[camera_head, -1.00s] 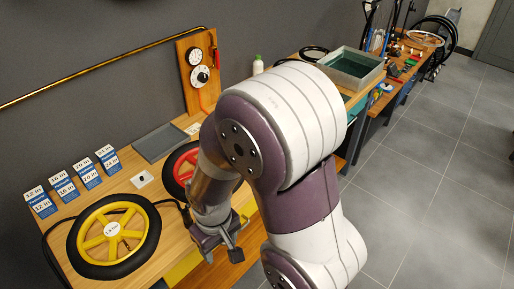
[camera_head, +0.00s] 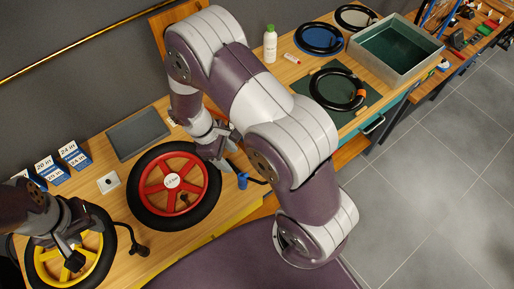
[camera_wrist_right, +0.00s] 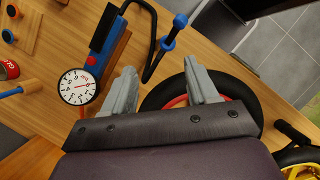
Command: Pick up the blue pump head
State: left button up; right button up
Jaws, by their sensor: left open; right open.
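In the right wrist view the blue pump head (camera_wrist_right: 168,43) sits at the end of a bent black hose, with a blue tip at its upper end. It lies beyond my right gripper's fingers (camera_wrist_right: 162,85), apart from them. In the head view a small blue piece (camera_head: 243,181), apparently the pump head, shows just right of the red wheel. My right gripper (camera_head: 217,152) is open and empty, above the wheel's upper right edge. My left gripper (camera_head: 72,252) is open over the yellow wheel at the lower left.
The red wheel (camera_head: 147,206) and yellow wheel (camera_head: 35,263) lie on the wooden bench. A dial gauge (camera_wrist_right: 77,86) stands beside the right gripper's fingers. A grey tray (camera_head: 138,133), size cards, a white bottle (camera_head: 270,44) and a metal basin (camera_head: 395,48) are farther back.

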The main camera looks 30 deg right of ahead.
aim_at(240, 173)
jog(key=b+x, duration=0.8)
jog(key=shift+s+a+f, duration=0.2)
jog(key=b+x, duration=0.3)
jog(key=shift+s+a+f, duration=0.1)
jog(key=shift+s, duration=0.1)
jog(key=shift+s+f+b, duration=0.15)
jog(key=shift+s+b, duration=0.1)
jog(key=shift+b, duration=0.2)
jog(key=shift+w, duration=0.1)
jog(key=c, duration=0.9)
jog(key=shift+c, duration=0.9)
pick_arm(q)
notch_tip(240, 173, down, 12)
jog(key=s+a, duration=0.1)
jog(key=a, duration=0.1)
jog(key=shift+r, duration=0.25)
pick_arm(e)
grip_shut()
